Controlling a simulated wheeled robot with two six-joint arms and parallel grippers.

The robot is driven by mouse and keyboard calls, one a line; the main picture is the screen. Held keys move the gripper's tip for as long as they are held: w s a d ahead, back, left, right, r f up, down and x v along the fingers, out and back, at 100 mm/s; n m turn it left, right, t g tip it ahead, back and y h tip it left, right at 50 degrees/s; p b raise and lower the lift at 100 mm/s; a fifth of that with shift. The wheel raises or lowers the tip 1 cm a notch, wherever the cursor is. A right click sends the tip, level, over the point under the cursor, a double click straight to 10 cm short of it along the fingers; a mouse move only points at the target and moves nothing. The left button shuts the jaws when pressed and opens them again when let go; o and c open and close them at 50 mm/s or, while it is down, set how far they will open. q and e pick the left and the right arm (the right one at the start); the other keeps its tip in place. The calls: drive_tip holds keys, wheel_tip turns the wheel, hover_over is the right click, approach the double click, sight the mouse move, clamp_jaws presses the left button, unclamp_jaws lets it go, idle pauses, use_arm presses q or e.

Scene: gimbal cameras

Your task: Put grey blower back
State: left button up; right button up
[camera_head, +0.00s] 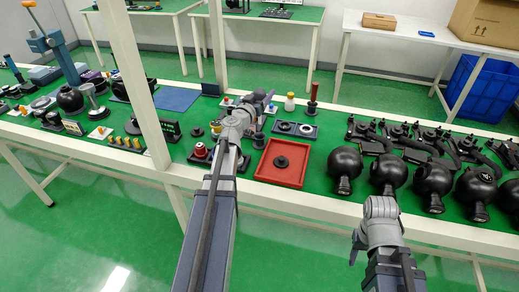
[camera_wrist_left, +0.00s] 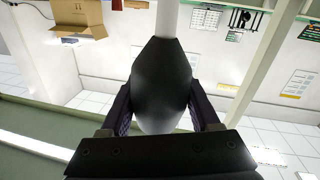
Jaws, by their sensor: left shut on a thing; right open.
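My left gripper (camera_head: 264,100) is shut on the blower and holds it over the green table (camera_head: 247,192). In the left wrist view the blower (camera_wrist_left: 162,82) is a dark grey bulb between the two fingers, with a pale tube-like nozzle pointing to the top of the picture. In the head view I cannot make out the blower clearly at the gripper. My right gripper (camera_head: 377,207) is open and empty, in front of the table's near edge.
A red tray (camera_head: 293,179) with a black round part lies below and right of my left gripper. A dark holder (camera_head: 309,132) with round parts stands behind it. Several black round-bodied devices (camera_head: 345,163) line the right. Crowded tools fill the left.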

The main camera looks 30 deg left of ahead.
sight(260, 120)
use_arm(q)
wheel_tip(260, 120, down, 10)
drive_tip(key=b, duration=1)
drive_tip(key=shift+f, duration=0.2)
drive_tip(key=o, duration=1.2)
drive_tip(key=shift+r, duration=0.1)
drive_tip(key=shift+r, duration=0.15)
drive_tip(key=s+d, duration=0.1)
drive_tip(key=s, duration=1.1)
